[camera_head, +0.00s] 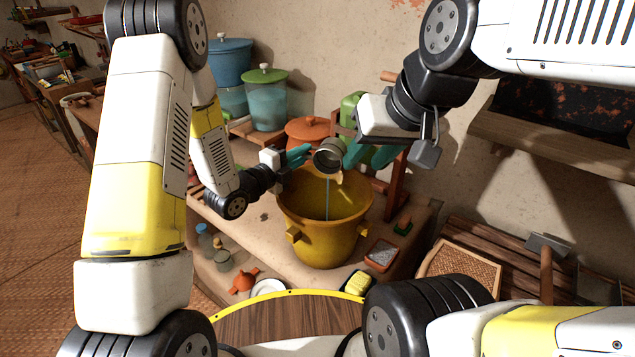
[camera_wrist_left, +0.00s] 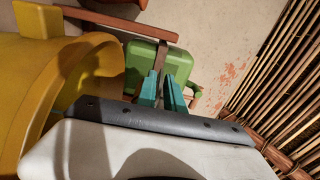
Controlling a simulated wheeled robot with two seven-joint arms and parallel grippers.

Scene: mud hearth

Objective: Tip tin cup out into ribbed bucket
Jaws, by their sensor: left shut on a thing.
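The ribbed bucket (camera_head: 325,240) is yellow and stands upright on the ledge; part of it shows at the left of the left wrist view (camera_wrist_left: 28,85). The tin cup (camera_head: 329,156) is grey and tilted above the bucket's mouth. A thin pale streak runs below it into the bucket. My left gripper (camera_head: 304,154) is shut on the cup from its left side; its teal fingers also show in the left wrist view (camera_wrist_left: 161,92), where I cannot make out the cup. My right gripper (camera_head: 370,155) has its teal fingers apart, just right of the cup.
An orange lidded pot (camera_head: 308,130) and a green container (camera_wrist_left: 147,60) stand behind the bucket. A blue-green lidded jar (camera_head: 265,105) is at the back left. A small orange pot (camera_head: 243,281), a white dish (camera_head: 268,287) and a yellow sponge (camera_head: 358,283) lie in front.

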